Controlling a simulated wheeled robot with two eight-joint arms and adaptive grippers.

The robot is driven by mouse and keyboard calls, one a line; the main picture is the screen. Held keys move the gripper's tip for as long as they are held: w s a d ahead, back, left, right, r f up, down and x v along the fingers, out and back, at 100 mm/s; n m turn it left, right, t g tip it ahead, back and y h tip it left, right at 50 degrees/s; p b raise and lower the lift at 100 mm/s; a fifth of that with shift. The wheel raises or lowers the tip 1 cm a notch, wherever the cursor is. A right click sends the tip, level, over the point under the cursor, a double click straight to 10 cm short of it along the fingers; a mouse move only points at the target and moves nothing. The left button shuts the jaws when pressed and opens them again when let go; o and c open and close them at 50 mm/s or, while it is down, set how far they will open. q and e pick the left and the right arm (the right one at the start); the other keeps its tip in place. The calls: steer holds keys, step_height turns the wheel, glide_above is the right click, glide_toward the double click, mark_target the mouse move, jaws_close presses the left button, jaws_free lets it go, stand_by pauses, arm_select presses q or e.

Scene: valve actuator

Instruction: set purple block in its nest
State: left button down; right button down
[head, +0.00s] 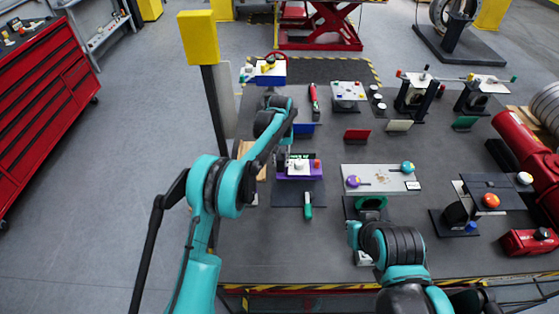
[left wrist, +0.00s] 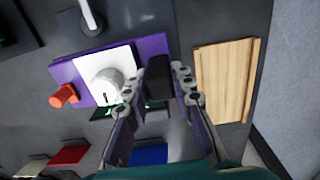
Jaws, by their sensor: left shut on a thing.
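The purple block (head: 287,176) is at the left middle of the table in the head view, with a white plate, a pale round knob and an orange-red knob on it. It also fills the upper left of the left wrist view (left wrist: 72,75). My left gripper (left wrist: 157,84) is shut on a dark upright piece at one end of the block. In the head view my left gripper (head: 286,146) is small and partly hidden by its arm. I cannot tell whether the block is lifted. I cannot pick out a nest. My right arm is at lower right, its fingers unclear.
A wooden tray (left wrist: 225,80) lies close beside the block. A pale panel with knobs (head: 382,177) lies to the right. More fixtures crowd the table's right side.

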mark_target(280, 173)
arm_select(q)
steer(key=shift+f+b, duration=0.4)
steer(key=shift+b, duration=0.05)
steer(key=shift+f+b, duration=1.7)
steer(key=shift+f, duration=0.8)
steer(key=shift+b, duration=0.45)
steer(key=shift+f+b, duration=0.75)
steer(key=shift+f, duration=0.3)
steer(key=c, duration=1.2)
jaws_free()
steer(key=shift+s+r, duration=0.1)
step_height(280, 173, up, 12)
steer(key=shift+a, duration=0.1)
